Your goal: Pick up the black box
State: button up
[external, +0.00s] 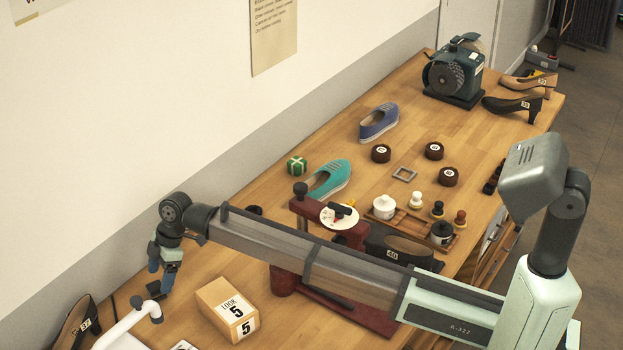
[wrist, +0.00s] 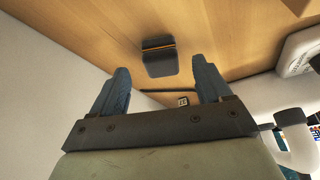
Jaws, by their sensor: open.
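The black box (wrist: 160,57) shows in the wrist view as a small dark block with a thin orange line across it. It lies on the wooden table, ahead of the gap between my fingertips. In the external view I cannot make it out for certain. My gripper (wrist: 162,72) is open, with one blue-grey finger on each side and nothing between them. In the external view my gripper (external: 159,284) points down above the left end of the table, close to the wall.
A black shoe (external: 72,325) is at the left edge.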

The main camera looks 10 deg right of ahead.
aim_at(158, 285)
jog(key=shift+x, duration=1.9)
jog(key=shift+s, duration=0.1)
jog(key=c, duration=1)
jog(key=shift+c, duration=0.2)
